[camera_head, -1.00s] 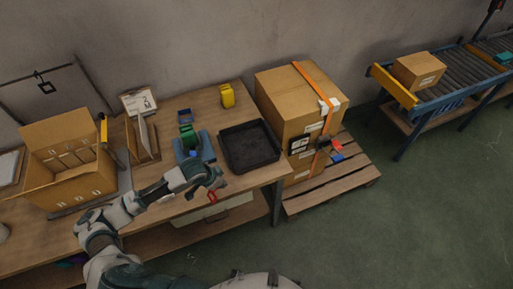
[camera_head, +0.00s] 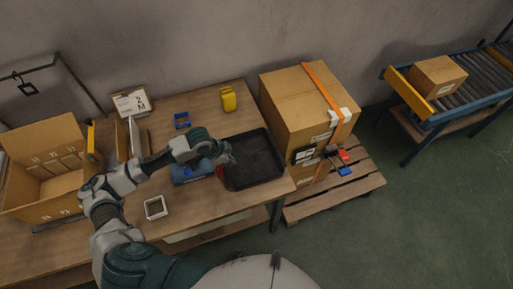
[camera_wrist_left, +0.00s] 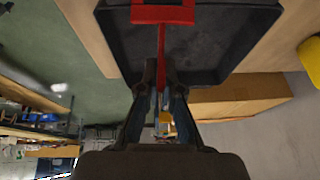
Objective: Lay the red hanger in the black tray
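The red hanger (camera_wrist_left: 162,14) shows large in the left wrist view, with its thin stem between my fingers. My left gripper (camera_wrist_left: 160,75) is shut on that stem. In the head view, my left gripper (camera_head: 229,157) is at the left part of the black tray (camera_head: 270,182), and only a little red shows below it. The black tray fills the background behind the hanger in the left wrist view (camera_wrist_left: 225,45). I cannot tell whether the hanger touches the tray. My right gripper is not in view.
A blue stand (camera_head: 190,175) is left of the tray, partly under my arm. A yellow object (camera_head: 228,99) and a small blue box (camera_head: 182,121) stand farther back. A white square frame (camera_head: 156,208) lies in front. A large carton (camera_head: 300,105) stands right of the table.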

